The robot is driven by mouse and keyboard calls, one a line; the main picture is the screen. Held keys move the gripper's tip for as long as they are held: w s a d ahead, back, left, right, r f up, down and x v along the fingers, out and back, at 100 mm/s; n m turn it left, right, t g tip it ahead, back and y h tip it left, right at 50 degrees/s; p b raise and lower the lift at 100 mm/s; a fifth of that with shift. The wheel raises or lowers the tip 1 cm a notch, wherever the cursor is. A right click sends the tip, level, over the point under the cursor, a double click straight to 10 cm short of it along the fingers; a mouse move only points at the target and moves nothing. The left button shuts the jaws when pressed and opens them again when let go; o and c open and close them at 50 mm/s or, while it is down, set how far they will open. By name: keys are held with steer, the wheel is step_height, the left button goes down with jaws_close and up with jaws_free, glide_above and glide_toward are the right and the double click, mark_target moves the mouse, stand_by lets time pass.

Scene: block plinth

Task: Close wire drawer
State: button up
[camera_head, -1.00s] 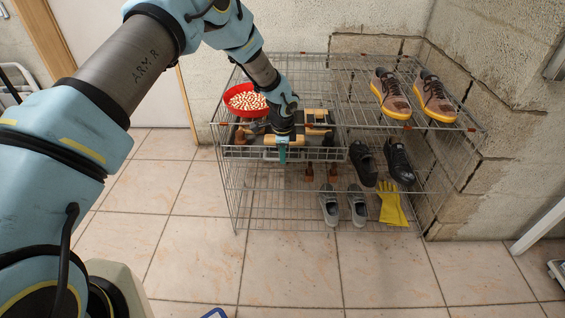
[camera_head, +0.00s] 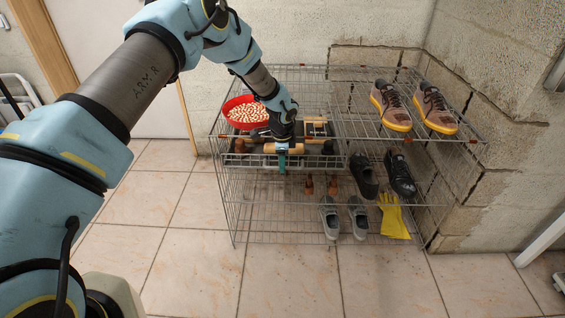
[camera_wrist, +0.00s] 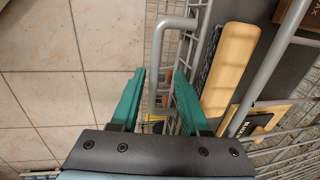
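The wire drawer (camera_head: 240,163) is in the upper left part of a wire rack and holds tools, among them a wooden-handled one. How far it stands out is hard to tell in the head view. My gripper (camera_head: 282,165) is at the drawer's front, pointing down. In the wrist view my gripper (camera_wrist: 158,85) has its two teal fingers apart. I see no clear contact.
Brown shoes (camera_head: 392,108) are on top at right, with dark shoes (camera_head: 400,175), grey shoes (camera_head: 330,220) and yellow gloves (camera_head: 394,218) below. The tiled floor (camera_head: 290,280) in front is clear.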

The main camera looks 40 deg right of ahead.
steer(key=shift+s, duration=0.1)
step_height(320, 180, up, 11)
steer(key=s+a, duration=0.1)
steer(key=shift+s+a+f+b, duration=0.15)
steer(key=shift+s+f+b, duration=0.1)
steer(key=shift+b, duration=0.2)
steer(key=shift+r, duration=0.1)
stand_by(0.3)
steer(key=w+a+r+n+p, duration=0.2)
steer(key=a+r+n, duration=0.25)
steer(key=a, duration=0.55)
steer(key=w+a+r+n+y+p, duration=0.1)
steer(key=w+a+r+n, duration=0.3)
steer(key=a, duration=0.5)
steer(key=w+a+r+n+p, duration=0.1)
steer(key=a+r+n+p, duration=0.15)
steer(key=a+r, duration=0.55)
steer(key=s+a+r+n+p, duration=0.1)
steer(key=s+a+r+n, duration=0.1)
steer(key=a, duration=0.6)
steer(key=s+a+r+n, duration=0.2)
steer(key=s+a+n, duration=0.3)
steer(key=a+n, duration=0.2)
steer(key=s+a+r+n+p, duration=0.1)
steer(key=s+a+r+n, duration=0.1)
steer(key=a, duration=0.7)
steer(key=s+n, duration=0.1)
steer(key=n, duration=0.1)
steer(key=shift+s+n+p, duration=0.3)
steer(key=shift+s, duration=0.05)
